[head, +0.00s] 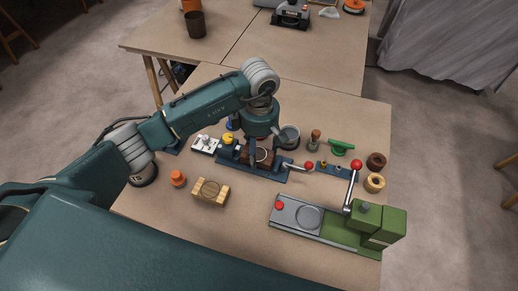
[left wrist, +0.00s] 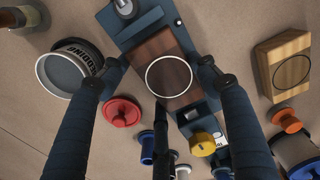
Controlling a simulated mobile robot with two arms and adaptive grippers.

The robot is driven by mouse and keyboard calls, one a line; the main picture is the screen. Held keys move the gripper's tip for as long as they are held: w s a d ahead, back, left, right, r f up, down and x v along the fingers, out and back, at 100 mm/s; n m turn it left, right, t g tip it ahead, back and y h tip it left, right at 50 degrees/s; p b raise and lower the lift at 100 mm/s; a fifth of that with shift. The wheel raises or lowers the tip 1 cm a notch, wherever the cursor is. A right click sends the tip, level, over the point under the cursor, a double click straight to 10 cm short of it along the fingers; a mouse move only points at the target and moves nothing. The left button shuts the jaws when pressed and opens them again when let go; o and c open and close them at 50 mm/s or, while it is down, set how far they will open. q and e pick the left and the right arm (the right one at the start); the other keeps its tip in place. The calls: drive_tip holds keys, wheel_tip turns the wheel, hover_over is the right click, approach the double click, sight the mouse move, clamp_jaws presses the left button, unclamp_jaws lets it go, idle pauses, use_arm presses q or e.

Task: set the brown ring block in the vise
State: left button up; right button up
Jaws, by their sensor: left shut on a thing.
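The brown ring block (head: 263,155) is a dark brown block with a pale ring on its top face. It shows large in the left wrist view (left wrist: 150,62), between my fingertips. My left gripper (head: 260,139) is shut on it from above; its two fingers flank the block in the left wrist view (left wrist: 163,66). The blue vise (head: 262,175) lies under and around the block, with a red-knobbed handle to its right. The vise also shows in the left wrist view (left wrist: 143,24). I cannot tell whether the block rests on the vise bed. My right gripper is not in view.
A light wooden block (head: 210,192) and an orange spool (head: 178,178) stand left of the vise. A grey cup (head: 289,135) and a green clamp (head: 341,147) stand behind it. A green press (head: 372,226) fills the front right.

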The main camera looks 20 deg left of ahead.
sight(259, 151)
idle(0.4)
use_arm(q)
drive_tip(key=shift+f+b, duration=0.55)
drive_tip(key=shift+b, duration=0.15)
drive_tip(key=o, duration=0.9)
wheel_tip(259, 151, up, 11)
drive_tip(key=p, duration=0.5)
drive_tip(key=shift+p, duration=0.4)
drive_tip(key=shift+s+f, duration=0.1)
